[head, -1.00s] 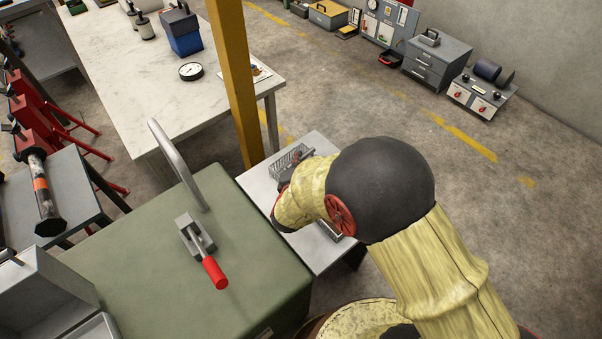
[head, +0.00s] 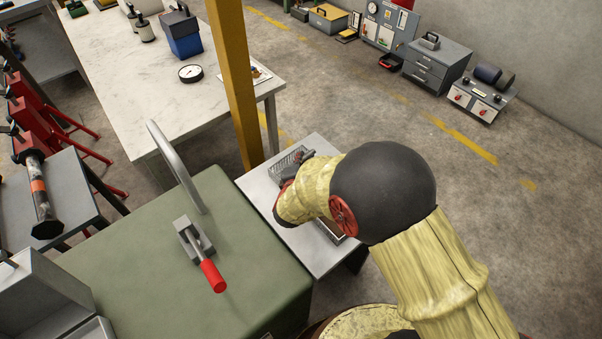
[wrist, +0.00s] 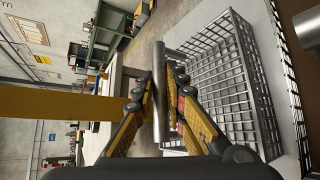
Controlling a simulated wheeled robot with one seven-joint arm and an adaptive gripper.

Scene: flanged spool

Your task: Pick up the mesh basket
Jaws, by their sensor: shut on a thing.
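The mesh basket (head: 286,162) is a grey wire-grid box on the small light table, partly hidden behind my arm in the head view. In the wrist view the basket (wrist: 232,75) fills the right side, its grid walls beside my fingers. My gripper (wrist: 160,92) is shut on a smooth grey bar that looks like the basket's handle. Where the bar joins the basket is hidden. In the head view my gripper (head: 290,180) is at the basket, mostly covered by my wrist. I cannot tell whether the basket's bottom touches the table.
The small table (head: 304,250) also bears a tray-like thing (head: 331,230), partly behind my arm. A yellow post (head: 234,85) stands close behind the table. A green cabinet (head: 160,290) with a tall curved grey handle is at the left. Open floor lies to the right.

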